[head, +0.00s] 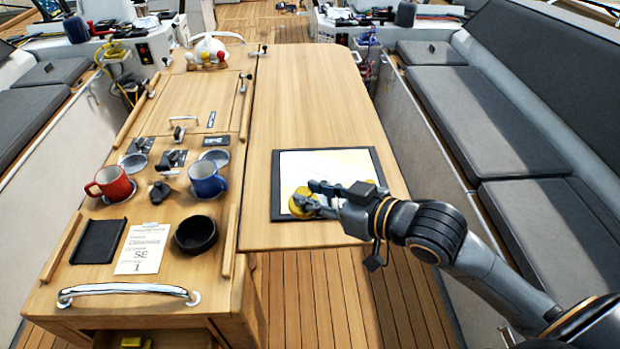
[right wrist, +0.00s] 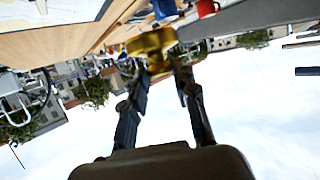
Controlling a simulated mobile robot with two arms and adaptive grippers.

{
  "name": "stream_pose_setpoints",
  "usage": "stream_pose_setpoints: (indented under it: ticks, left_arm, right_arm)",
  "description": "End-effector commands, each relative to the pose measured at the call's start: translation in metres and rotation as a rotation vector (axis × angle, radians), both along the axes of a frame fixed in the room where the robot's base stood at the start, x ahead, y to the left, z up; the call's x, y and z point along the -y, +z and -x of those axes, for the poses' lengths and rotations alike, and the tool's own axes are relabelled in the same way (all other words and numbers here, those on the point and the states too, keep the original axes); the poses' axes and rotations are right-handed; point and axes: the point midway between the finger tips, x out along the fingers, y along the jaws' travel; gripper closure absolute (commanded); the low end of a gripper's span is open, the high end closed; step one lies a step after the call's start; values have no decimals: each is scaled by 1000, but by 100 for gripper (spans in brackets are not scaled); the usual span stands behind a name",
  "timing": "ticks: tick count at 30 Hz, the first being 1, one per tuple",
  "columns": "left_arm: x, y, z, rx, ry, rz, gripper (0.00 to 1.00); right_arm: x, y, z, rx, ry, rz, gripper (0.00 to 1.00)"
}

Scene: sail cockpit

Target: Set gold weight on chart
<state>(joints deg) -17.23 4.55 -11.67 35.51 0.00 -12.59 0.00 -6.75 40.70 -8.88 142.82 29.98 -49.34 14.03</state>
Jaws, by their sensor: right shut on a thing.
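The gold weight (right wrist: 152,44) is between the fingers of my right gripper (right wrist: 160,68) in the right wrist view. In the head view the gold weight (head: 298,200) shows at the tips of my right gripper (head: 312,198), over the lower left part of the chart. The chart (head: 340,163) is a white and pale yellow sheet in a dark frame on the wooden table. My right gripper is shut on the weight and partly hides it. I cannot tell whether the weight touches the chart. My left gripper is not in view.
A red mug (head: 112,184), a blue mug (head: 206,180), a black bowl (head: 196,234), a black tray (head: 98,241) and a paper card (head: 142,249) sit on the left console. The table (head: 305,90) beyond the chart is clear. Grey benches (head: 480,130) line the right.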

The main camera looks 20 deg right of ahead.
Motion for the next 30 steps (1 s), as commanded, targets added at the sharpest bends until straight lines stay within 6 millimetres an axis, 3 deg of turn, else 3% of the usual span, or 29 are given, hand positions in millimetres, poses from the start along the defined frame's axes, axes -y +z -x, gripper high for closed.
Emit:
stream_pose_setpoints:
  ticks: [1,9,11,19,24,30]
  left_arm:
    - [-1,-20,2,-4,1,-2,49]
    - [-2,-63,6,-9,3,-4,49]
    - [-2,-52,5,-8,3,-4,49]
    - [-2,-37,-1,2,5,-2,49]
    - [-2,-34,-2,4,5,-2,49]
    - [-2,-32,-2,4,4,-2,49]
  right_arm:
    - [1,-9,-4,11,0,0,100]
    - [3,-14,-15,12,0,2,100]
    - [6,-11,-27,2,-5,1,100]
    - [16,-36,-87,2,-5,-1,100]
    - [20,-71,-111,1,-4,-1,100]
    - [22,-88,-125,5,-2,1,100]
